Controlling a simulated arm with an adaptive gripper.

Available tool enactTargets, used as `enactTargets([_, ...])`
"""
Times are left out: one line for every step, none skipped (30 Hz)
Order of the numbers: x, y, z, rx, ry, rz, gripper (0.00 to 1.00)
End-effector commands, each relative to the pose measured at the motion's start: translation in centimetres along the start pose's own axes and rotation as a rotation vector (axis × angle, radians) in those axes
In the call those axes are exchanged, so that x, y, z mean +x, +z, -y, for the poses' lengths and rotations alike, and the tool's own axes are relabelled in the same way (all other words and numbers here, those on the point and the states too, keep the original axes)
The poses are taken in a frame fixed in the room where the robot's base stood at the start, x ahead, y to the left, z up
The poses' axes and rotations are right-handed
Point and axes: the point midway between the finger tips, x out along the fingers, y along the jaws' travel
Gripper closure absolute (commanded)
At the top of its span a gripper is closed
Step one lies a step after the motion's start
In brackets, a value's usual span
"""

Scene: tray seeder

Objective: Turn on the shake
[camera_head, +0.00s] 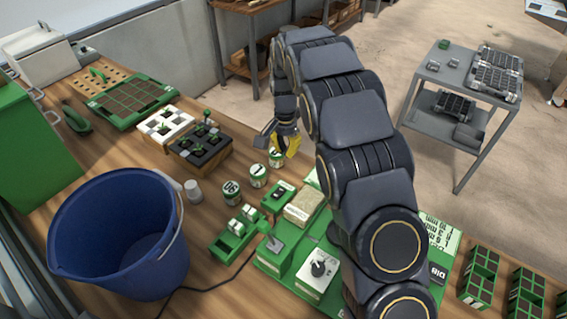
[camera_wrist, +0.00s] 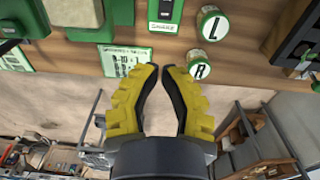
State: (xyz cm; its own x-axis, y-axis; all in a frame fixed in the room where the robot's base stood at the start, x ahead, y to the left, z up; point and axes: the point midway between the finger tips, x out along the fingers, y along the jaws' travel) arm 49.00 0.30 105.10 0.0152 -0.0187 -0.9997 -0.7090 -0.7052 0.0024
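In the wrist view the shake switch box (camera_wrist: 165,11) is at the top edge, partly cut off, with a white label reading SHAKE. My gripper (camera_head: 287,144) has yellow fingers and hangs over the bench's far edge, beyond the switch and apart from it. In the wrist view my gripper (camera_wrist: 160,69) has its fingertips almost together, with only a thin gap and nothing held.
A beige block (camera_head: 305,204) and a knob panel (camera_head: 317,270) are close by. A blue bucket (camera_head: 120,225) and a black cell tray (camera_head: 203,145) stand to the left.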

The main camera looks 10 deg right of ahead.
Motion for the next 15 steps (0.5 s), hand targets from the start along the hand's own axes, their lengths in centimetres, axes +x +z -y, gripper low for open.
enactTargets([-0.06,0.03,0.09,0.002,-0.004,0.026,1.00])
enactTargets([-0.15,0.12,0.09,0.003,-0.004,0.046,1.00])
enactTargets([-0.26,0.31,0.05,0.004,-0.003,0.077,1.00])
enactTargets([-0.34,0.43,0.05,0.003,-0.004,0.098,1.00])
enactTargets([-0.42,0.58,0.01,0.002,-0.004,0.119,1.00])
enactTargets([-0.53,0.76,-0.06,0.000,-0.002,0.142,1.00])
enactTargets([-0.62,0.82,-0.05,-0.001,-0.003,0.153,1.00])
enactTargets([-0.67,0.87,-0.03,-0.003,-0.004,0.160,1.00])
enactTargets([-0.70,0.90,-0.02,-0.003,-0.005,0.164,1.00])
enactTargets([-0.70,0.92,-0.03,-0.004,-0.004,0.164,1.00])
enactTargets([-0.70,0.93,-0.04,-0.004,-0.004,0.163,1.00])
enactTargets([-0.69,0.93,-0.05,-0.004,-0.004,0.163,1.00])
enactTargets([-0.68,0.94,-0.05,-0.004,-0.004,0.163,1.00])
enactTargets([-0.68,0.94,-0.05,-0.004,-0.003,0.163,1.00])
enactTargets([-0.66,0.95,-0.06,-0.004,-0.003,0.163,1.00])
